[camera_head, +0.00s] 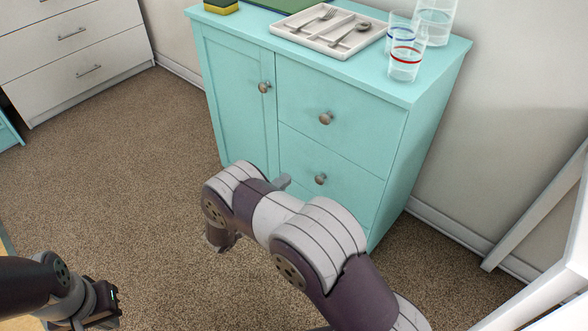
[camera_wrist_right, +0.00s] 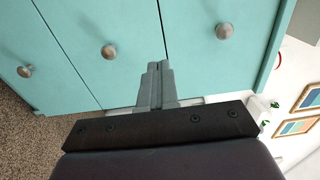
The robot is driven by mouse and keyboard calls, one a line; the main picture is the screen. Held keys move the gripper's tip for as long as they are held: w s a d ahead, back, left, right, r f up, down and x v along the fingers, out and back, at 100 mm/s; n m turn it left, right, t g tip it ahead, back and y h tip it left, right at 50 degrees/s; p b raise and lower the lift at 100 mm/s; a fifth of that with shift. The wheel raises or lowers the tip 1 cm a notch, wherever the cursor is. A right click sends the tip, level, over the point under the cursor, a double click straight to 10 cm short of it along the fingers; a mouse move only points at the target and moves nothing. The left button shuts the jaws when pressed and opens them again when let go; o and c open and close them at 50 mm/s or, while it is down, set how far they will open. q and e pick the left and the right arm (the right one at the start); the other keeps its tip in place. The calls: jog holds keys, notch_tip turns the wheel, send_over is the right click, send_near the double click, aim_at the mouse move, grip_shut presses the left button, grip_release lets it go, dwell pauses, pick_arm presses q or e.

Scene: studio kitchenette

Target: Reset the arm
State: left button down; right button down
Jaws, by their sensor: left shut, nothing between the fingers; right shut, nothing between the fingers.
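My right arm reaches in from the bottom right of the head view and bends in front of the turquoise cabinet (camera_head: 340,95). Its gripper (camera_head: 283,182) is mostly hidden behind the arm; a light grey tip shows near the drawers. In the right wrist view, the right gripper (camera_wrist_right: 156,72) is shut and empty, its two grey fingers together in front of the cabinet front (camera_wrist_right: 130,20). My left gripper (camera_head: 104,300) is low at the left of the head view, above the carpet. It is shut and holds nothing; its fingers hardly show.
On the cabinet top are a white cutlery tray (camera_head: 330,44), a glass with a red band (camera_head: 406,62) and a clear pitcher (camera_head: 435,18). Metal knobs (camera_head: 326,118) stick out of the cabinet. A white table frame (camera_head: 545,210) stands at right. Carpet (camera_head: 110,170) at left is clear.

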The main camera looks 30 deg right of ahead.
jog(key=w+a+f+n+y, duration=0.1)
jog(key=a+f+n+y, duration=1)
jog(key=n, duration=0.7)
jog(key=s+a+r+n+g+y, duration=0.3)
jog(key=s+r+n+g+y, duration=0.25)
jog(key=s+r+n, duration=0.45)
jog(key=s+d+r+n+g, duration=0.1)
jog(key=s+d+r+n, duration=0.15)
jog(key=s, duration=0.35)
jog(key=s+d+r+n+g, duration=0.1)
jog(key=s+d+r+n, duration=0.2)
jog(key=s, duration=0.4)
notch_tip(320, 180, up, 41)
jog(key=w+d+m+t+p, duration=0.1)
jog(key=d+m+t+p, duration=0.1)
jog(key=p, duration=3.4)
jog(key=shift+d+f, duration=0.15)
jog(key=shift+f, duration=0.05)
